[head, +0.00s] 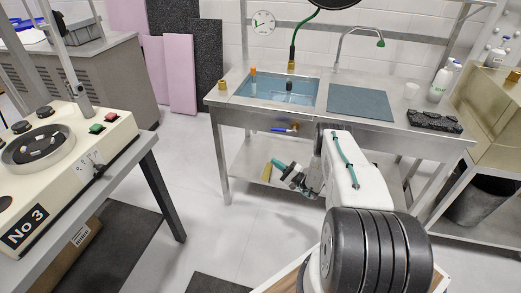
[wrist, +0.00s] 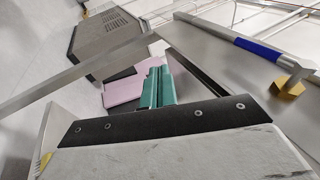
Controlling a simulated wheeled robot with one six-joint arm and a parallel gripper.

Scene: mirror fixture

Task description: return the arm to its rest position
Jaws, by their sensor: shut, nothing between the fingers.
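My arm (head: 352,165) reaches forward from the lower right of the head view, over the floor in front of the steel sink table (head: 236,118). My gripper (head: 279,165) hangs at the arm's far end, below the table top, and is partly hidden by my wrist. In the wrist view its teal fingers (wrist: 157,90) are together, with nothing between them.
A brass valve with a blue handle (head: 283,129) sits under the table's front edge; the handle (wrist: 258,48) shows near the gripper in the wrist view. A machine marked No 3 (head: 60,150) stands at left. Floor (head: 190,225) between is clear.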

